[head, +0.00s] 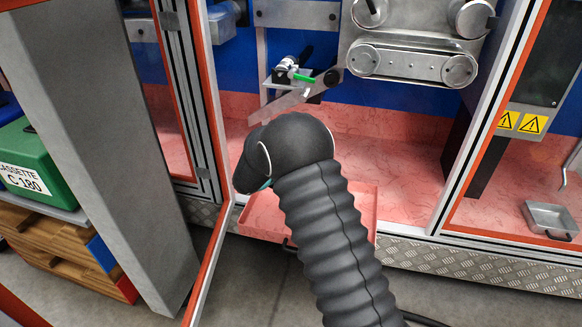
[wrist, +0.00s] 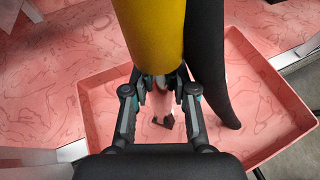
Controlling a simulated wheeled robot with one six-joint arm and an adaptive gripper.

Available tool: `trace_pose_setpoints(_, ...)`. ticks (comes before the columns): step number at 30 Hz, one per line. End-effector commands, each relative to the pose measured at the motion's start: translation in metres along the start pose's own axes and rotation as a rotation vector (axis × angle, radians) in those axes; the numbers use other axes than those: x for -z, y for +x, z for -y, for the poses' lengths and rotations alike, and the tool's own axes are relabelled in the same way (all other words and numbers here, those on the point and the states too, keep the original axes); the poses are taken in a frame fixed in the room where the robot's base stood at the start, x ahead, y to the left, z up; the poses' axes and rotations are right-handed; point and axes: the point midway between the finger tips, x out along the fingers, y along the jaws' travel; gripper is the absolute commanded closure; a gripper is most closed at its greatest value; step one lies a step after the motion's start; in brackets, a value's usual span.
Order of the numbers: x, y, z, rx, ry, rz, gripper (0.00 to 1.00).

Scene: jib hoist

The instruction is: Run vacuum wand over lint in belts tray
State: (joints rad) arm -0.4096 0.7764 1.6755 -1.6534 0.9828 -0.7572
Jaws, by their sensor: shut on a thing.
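The pink belts tray (head: 364,205) sits low at the front of the machine opening, mostly behind my arm. In the wrist view the tray (wrist: 262,105) lies beneath my gripper (wrist: 160,82), whose fingers are shut on the vacuum wand. The wand's thick yellow body (wrist: 150,30) runs up out of the top of the picture. A small dark piece shows below the fingers, over the tray floor; I cannot tell whether it is the wand's tip or something lying there. Dark vein-like lines cover the pink surfaces, so lint cannot be told apart. My arm hides the gripper and wand in the head view.
A black hose (wrist: 207,60) hangs right of the wand over the tray. Above the tray are a metal belt unit (head: 412,65) and a small bracket with a green part (head: 303,77). An open orange-edged door (head: 208,262) stands left. A small metal tray (head: 550,218) sits right.

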Motion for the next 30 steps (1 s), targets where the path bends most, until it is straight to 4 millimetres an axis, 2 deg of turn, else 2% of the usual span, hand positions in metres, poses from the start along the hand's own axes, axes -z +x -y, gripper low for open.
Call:
trace_pose_setpoints(21, 0.004, -0.01, 0.029, 0.0, 0.001, 0.001, 1.0)
trace_pose_setpoints(30, -0.001, 0.001, 0.025, -0.001, 0.0, 0.0, 1.0)
